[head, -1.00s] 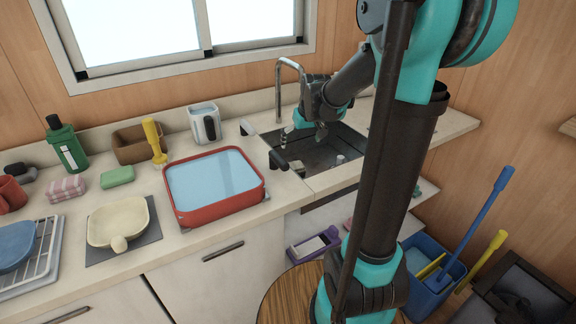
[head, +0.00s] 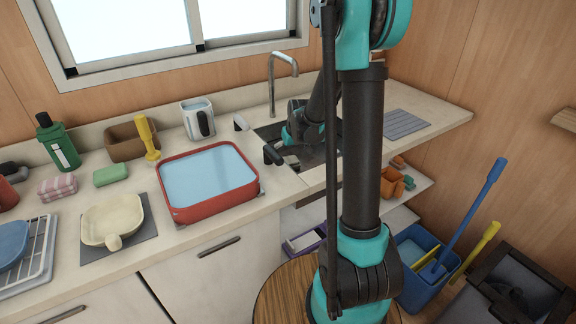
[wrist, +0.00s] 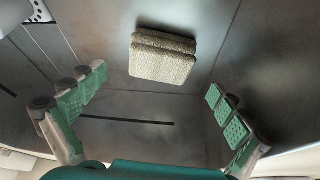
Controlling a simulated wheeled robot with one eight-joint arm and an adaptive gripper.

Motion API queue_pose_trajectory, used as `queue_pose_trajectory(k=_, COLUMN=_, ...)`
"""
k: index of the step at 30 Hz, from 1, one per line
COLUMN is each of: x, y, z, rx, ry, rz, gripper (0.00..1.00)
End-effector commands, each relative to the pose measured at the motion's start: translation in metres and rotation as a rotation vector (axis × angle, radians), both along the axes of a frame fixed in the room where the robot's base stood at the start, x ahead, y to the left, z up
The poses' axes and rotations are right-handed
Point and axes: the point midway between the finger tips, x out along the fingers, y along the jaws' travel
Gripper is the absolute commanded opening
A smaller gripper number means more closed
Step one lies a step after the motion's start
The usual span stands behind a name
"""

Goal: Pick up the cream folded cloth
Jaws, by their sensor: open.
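The cream folded cloth (wrist: 163,58) lies on the dark metal floor of the sink in the wrist view. It is a small, textured, layered block. My gripper (wrist: 155,88) is open, with its green-padded fingers spread wide to the left and right. The cloth lies ahead of the fingertips, near the middle of the gap, and nothing touches it. In the head view my arm reaches down into the sink (head: 268,132), and I cannot make out the cloth clearly there.
Sink walls stand close around my gripper. The tap (head: 272,85) rises behind the sink. A red basin of water (head: 257,187) stands to its left, with a grey-white jug (head: 190,122) behind. A grey ribbed mat (head: 405,124) lies on the counter to the right.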

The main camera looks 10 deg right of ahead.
Motion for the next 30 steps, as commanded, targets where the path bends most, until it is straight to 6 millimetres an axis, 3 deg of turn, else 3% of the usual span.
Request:
queue_pose_trajectory(k=5, x=0.003, y=0.001, z=-0.008, rx=0.0, ry=0.0, rz=0.0, gripper=1.0)
queue_pose_trajectory(k=16, x=0.018, y=0.004, z=-0.045, rx=0.0, ry=0.0, rz=0.0, gripper=1.0)
queue_pose_trajectory(k=26, x=0.019, y=0.004, z=-0.049, rx=0.0, ry=0.0, rz=0.0, gripper=1.0)
queue_pose_trajectory(k=30, x=0.019, y=0.004, z=-0.049, rx=0.0, ry=0.0, rz=0.0, gripper=0.84)
